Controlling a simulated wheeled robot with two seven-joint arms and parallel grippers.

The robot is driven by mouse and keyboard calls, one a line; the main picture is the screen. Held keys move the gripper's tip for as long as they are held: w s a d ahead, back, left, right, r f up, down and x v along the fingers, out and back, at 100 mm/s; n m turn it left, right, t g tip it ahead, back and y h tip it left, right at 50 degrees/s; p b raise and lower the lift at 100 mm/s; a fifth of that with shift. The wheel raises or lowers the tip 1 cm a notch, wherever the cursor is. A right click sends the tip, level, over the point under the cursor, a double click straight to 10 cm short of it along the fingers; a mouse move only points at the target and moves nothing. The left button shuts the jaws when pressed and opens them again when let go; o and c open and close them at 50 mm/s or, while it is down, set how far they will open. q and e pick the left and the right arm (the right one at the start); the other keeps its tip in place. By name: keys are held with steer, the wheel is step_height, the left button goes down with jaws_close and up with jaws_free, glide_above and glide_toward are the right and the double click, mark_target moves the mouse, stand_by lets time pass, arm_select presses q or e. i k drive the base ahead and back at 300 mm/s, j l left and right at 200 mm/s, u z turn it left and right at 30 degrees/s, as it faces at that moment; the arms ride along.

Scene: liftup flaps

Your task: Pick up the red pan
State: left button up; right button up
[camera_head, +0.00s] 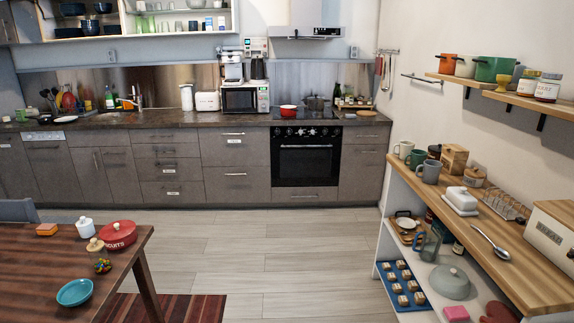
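A small red pan (288,111) sits on the left part of the stove top, above the black oven (306,160) in the far counter. It looks like a round, low red vessel; its handle cannot be made out at this distance. A dark pot (315,103) stands to its right on the same stove. Neither of my grippers shows in the head view, and the red pan stands with nothing holding it.
A wooden shelf unit (528,278) stands at right. Light floor (270,250) lies open between them, up to the counter.

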mark_target(285, 110)
steer(key=i, duration=4.65)
steer(key=i+z, duration=0.2)
steer(key=i, duration=0.35)
steer(key=i+j+z, duration=0.15)
steer(key=i, duration=0.4)
steer(key=i+j+z, duration=0.2)
steer(key=i, duration=0.35)
steer(key=j, duration=0.1)
